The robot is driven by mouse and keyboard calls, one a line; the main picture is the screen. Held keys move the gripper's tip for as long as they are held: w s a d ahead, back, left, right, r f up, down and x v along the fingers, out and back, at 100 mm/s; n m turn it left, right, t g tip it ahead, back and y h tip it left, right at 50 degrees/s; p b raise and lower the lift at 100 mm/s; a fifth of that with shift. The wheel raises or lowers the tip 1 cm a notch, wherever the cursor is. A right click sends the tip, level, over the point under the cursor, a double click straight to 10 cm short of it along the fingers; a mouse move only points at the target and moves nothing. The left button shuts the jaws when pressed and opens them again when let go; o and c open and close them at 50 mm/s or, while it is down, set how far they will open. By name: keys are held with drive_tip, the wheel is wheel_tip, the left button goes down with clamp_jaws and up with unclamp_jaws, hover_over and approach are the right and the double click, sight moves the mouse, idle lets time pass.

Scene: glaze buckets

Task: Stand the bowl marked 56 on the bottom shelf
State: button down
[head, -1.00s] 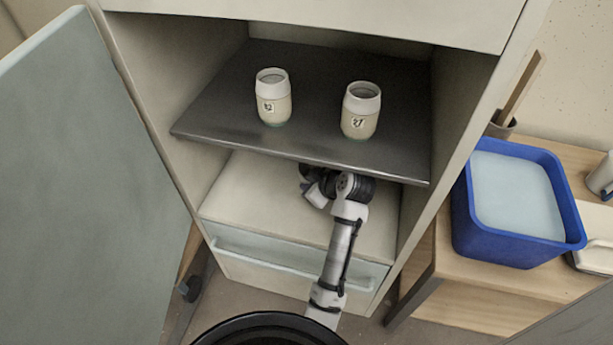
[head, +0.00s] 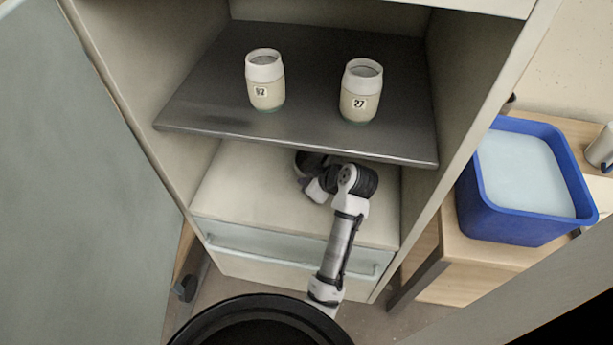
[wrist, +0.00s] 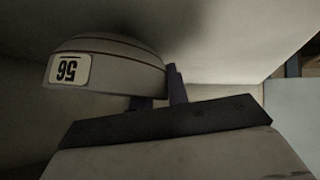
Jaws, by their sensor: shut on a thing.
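The bowl marked 56 (wrist: 115,65) shows in the wrist view, its label appearing upside down in that picture. My gripper (wrist: 160,98) is shut on the bowl at its right side. The head view hides the bowl and the gripper's fingers under the dark upper shelf (head: 320,140). In that view my arm reaches into the cupboard's lower space, above the pale bottom shelf (head: 240,190). I cannot tell whether the bowl touches the bottom shelf.
Two pale jars, marked 12 or similar (head: 265,80) and 27 (head: 360,92), stand on the upper shelf. The cupboard door (head: 80,180) is open at left. A blue tub (head: 510,235) of pale liquid stands on a wooden table at right. The visible bottom shelf is clear.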

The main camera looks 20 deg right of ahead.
drive_tip(key=c, duration=1.3)
unclamp_jaws()
drive_tip(key=shift+c, duration=0.2)
drive_tip(key=shift+r, duration=0.15)
drive_tip(key=v, duration=0.5)
drive_tip(key=shift+s+d, duration=0.1)
drive_tip(key=shift+s, duration=0.15)
drive_tip(key=s+d, duration=0.1)
drive_tip(key=s, duration=0.2)
drive_tip(key=s+d, duration=0.1)
drive_tip(key=s, duration=0.3)
drive_tip(key=s+d+b, duration=0.1)
drive_tip(key=s, duration=0.3)
drive_tip(key=shift+d, duration=0.3)
